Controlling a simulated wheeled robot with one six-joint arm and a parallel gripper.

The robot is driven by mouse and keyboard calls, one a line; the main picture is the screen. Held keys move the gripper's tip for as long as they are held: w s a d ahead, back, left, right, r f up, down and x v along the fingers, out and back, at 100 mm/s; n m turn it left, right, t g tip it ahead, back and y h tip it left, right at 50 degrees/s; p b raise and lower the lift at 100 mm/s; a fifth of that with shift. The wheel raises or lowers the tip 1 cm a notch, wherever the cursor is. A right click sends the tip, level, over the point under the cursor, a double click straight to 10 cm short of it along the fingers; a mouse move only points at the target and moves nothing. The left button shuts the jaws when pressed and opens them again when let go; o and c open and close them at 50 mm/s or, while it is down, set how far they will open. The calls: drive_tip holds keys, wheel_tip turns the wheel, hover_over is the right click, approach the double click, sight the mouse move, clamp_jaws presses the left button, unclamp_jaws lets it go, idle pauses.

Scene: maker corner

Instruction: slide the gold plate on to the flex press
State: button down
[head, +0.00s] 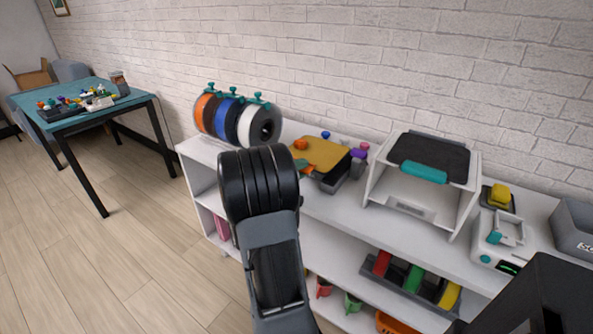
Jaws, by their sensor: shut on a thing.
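The gold plate (323,154) is a flat yellow-gold sheet on the white shelf unit's top, just right of my arm. It lies over or on a dark grey body; I cannot tell how it is supported. A small orange piece is at its left edge. To the right stands a white frame with a dark pad on top and a teal bar (424,172) at its front, which looks like the flex press (432,152).
Filament spools (235,120) stand on a rack left of the plate. A grey bin (349,178) with purple pieces by it is between plate and frame. A white device (497,240) stands further right. The shelf top before the frame is clear. A teal table (85,103) stands far left.

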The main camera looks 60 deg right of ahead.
drive_tip(key=shift+d, duration=0.8)
drive_tip(key=shift+d+f+b, duration=0.1)
drive_tip(key=shift+f+b, duration=1.1)
drive_tip(key=shift+f, duration=0.1)
unclamp_jaws()
drive_tip(key=shift+f+b, duration=0.75)
drive_tip(key=shift+b, duration=0.25)
drive_tip(key=shift+a+f, duration=0.1)
drive_tip(key=shift+a, duration=0.15)
drive_tip(key=shift+c, duration=0.5)
drive_tip(key=shift+a+b, duration=1.05)
drive_tip(key=shift+a, duration=2.4)
drive_tip(key=shift+a, duration=0.1)
